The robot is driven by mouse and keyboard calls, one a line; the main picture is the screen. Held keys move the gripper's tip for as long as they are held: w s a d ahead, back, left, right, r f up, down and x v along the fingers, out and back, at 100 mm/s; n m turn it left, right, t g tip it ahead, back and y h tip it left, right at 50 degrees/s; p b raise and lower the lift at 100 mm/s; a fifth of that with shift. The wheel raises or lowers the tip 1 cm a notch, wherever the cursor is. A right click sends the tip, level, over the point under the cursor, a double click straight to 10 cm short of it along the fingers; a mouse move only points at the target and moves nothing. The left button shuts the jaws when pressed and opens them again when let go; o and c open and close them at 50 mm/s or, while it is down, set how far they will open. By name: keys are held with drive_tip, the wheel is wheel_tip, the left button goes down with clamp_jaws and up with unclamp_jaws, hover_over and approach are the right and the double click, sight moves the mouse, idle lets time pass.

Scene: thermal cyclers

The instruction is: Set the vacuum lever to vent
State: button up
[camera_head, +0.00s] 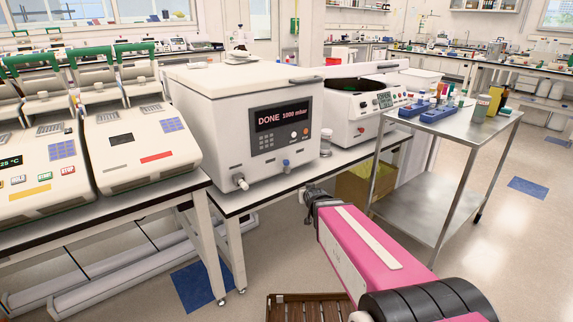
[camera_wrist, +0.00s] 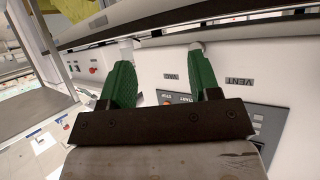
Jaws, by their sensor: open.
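The white vacuum oven (camera_head: 245,120) stands on the bench, its display reading "DONE 1000 mbar". Low on its front are a white fitting (camera_head: 241,183) and a small blue fitting (camera_head: 286,163); I cannot tell for sure which is the vacuum lever. My gripper (camera_head: 308,190) is low in front of the oven's right side, near the bench edge. In the wrist view its green fingers (camera_wrist: 160,75) are open before a white front panel. The VAC label (camera_wrist: 171,77) shows between the fingers, the VENT label (camera_wrist: 238,83) right of them. Pale pieces show at both fingertips; contact is unclear.
The dark bench edge (camera_wrist: 200,28) crosses the top of the wrist view. A white centrifuge (camera_head: 358,112) stands right of the oven, thermal cyclers (camera_head: 140,150) left. A steel cart (camera_head: 430,195) with blue racks is close on the arm's right. A cardboard box (camera_head: 362,186) sits below.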

sight(287, 164)
drive_tip(key=w+a+r+n+t+y, duration=0.1)
drive_tip(key=w+a+r+t+y, duration=0.2)
drive_tip(key=a+r+t, duration=0.3)
drive_tip(key=shift+g, duration=0.4)
drive_tip(key=x, duration=0.7)
drive_tip(key=r+x, duration=0.1)
drive_tip(key=x, duration=0.2)
drive_tip(key=shift+w+a+r, duration=0.1)
drive_tip(key=shift+w+a, duration=0.05)
drive_tip(key=shift+w, duration=0.2)
